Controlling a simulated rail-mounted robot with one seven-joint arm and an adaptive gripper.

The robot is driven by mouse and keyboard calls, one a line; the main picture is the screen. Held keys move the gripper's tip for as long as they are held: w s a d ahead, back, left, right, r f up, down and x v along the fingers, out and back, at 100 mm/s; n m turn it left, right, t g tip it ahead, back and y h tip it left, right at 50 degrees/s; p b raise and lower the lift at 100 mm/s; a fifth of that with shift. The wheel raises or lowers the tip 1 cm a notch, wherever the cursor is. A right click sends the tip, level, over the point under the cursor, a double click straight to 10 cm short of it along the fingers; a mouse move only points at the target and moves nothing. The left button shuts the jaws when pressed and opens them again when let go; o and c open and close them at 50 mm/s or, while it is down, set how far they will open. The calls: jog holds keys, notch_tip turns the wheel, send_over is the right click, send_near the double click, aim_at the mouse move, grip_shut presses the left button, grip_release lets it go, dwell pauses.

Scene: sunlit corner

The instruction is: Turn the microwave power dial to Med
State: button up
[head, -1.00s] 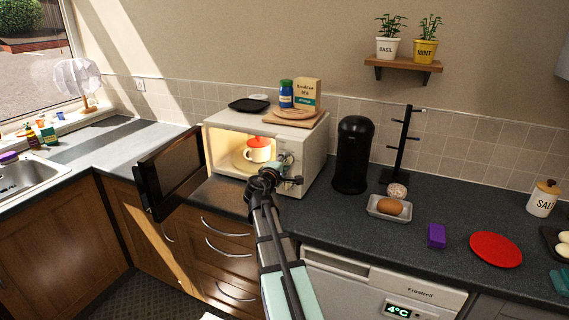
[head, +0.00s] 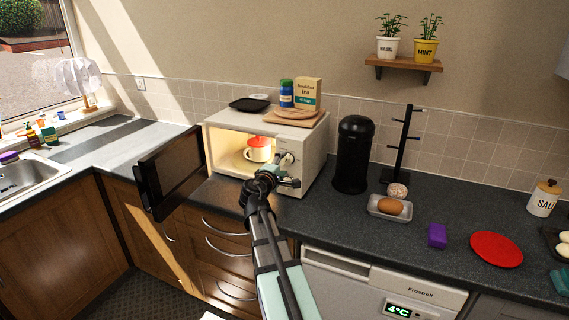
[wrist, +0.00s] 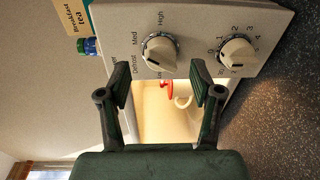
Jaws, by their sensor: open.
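The white microwave (head: 312,150) stands on the counter with its dark door (head: 170,172) swung open to the left. In the wrist view, the power dial (wrist: 160,55) is a cream knob with Defrost, Med and High printed around it. Its exact pointer setting is hard to read. A numbered second dial (wrist: 238,52) sits to its right. My gripper (wrist: 162,90) is open and empty, its fingers apart from each other, with the power dial ahead of the gap. It does not appear to touch the dial. In the head view, my gripper (head: 284,177) is in front of the control panel.
A white mug with a red lid (head: 258,150) stands inside the lit microwave. A box (head: 307,93), a blue jar (head: 286,96) and a black dish (head: 249,104) are on top. A black canister (head: 353,155) stands close on the right.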

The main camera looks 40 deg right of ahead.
jog(key=v, duration=0.9)
jog(key=s+a+f+m+g+y, duration=0.25)
jog(key=s+a+f, duration=0.2)
jog(key=f, duration=0.85)
jog(key=s+a+f+m+g+y, duration=0.2)
jog(key=s+a+f+g+y, duration=0.3)
jog(key=f, duration=0.9)
jog(key=s+a+f+m+y, duration=0.25)
jog(key=a+f, duration=0.35)
jog(key=f, duration=0.7)
jog(key=s+a+f+g+y, duration=0.1)
jog(key=s+a+f, duration=0.4)
jog(key=s, duration=0.5)
jog(key=s+a+f+g+y, duration=0.2)
jog(key=s+a+f+g, duration=0.2)
jog(key=s+f, duration=0.5)
jog(key=s+a+f+g+y, duration=0.1)
jog(key=s+a+f+g, duration=0.2)
jog(key=s+a+f, duration=0.4)
jog(key=s+a, duration=0.1)
jog(key=s, duration=0.4)
jog(key=shift+a+y, duration=0.15)
jog(key=shift+y, duration=0.25)
